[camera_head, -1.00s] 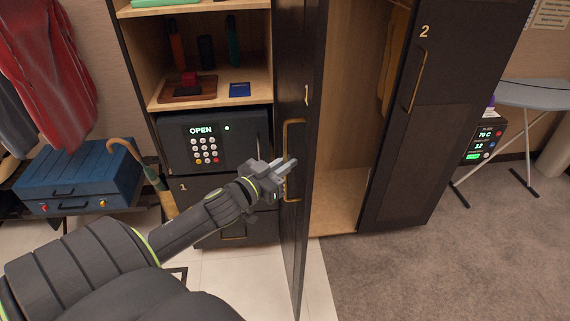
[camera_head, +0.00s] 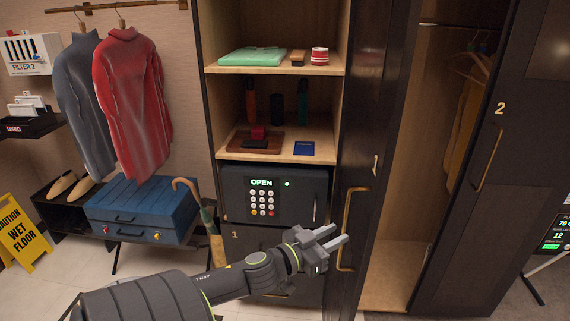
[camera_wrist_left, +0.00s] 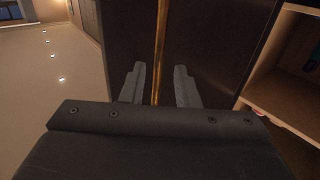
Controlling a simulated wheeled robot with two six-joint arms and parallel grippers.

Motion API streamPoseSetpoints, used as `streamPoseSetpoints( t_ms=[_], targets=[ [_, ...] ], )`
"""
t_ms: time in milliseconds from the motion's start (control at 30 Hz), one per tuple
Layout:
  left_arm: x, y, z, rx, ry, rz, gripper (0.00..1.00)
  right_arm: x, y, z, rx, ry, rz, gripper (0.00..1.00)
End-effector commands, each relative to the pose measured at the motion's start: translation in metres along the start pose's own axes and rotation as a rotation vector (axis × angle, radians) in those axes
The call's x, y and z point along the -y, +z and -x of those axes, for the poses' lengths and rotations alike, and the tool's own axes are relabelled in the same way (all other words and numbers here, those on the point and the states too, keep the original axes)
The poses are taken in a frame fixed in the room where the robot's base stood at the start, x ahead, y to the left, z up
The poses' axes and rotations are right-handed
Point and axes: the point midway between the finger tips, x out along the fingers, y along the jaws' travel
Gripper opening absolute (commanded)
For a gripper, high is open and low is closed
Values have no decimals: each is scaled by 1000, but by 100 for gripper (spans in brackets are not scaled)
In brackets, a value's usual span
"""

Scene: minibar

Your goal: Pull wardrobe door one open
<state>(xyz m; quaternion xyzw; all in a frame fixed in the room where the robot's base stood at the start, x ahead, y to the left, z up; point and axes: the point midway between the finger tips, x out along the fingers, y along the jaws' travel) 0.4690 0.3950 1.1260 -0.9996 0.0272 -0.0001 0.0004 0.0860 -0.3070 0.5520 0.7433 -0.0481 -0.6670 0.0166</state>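Wardrobe door one (camera_head: 378,130) is dark, bears a "1", and stands swung out. The wardrobe interior shows to its right. Its tall brass handle (camera_head: 348,230) runs vertically on the door face. My left gripper (camera_head: 336,237) is at the lower part of this handle, fingers pointing right. In the left wrist view, the gripper (camera_wrist_left: 158,85) is open, with one finger on each side of the brass handle (camera_wrist_left: 161,45). Gaps show between fingers and handle. Whether the fingertips reach past the bar is unclear. My right gripper is not in view.
Door two (camera_head: 490,170) stands at the right of the interior. Left of door one are shelves with small items and a safe (camera_head: 274,194) reading "OPEN". A blue suitcase (camera_head: 142,208), a cane (camera_head: 208,215) and a wet floor sign (camera_head: 22,232) are further left.

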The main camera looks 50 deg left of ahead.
Motion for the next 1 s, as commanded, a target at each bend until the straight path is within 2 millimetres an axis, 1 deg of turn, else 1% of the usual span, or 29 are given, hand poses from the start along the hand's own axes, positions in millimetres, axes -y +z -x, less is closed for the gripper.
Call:
streamPoseSetpoints(
  t_ms=[33,533,1000],
  targets=[
    [1,3,6,4,0,-4,28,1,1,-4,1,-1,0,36],
    [0,3,54,2,3,-4,28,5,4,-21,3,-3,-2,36],
    [0,2,110,4,3,-4,28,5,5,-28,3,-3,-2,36]
  ],
)
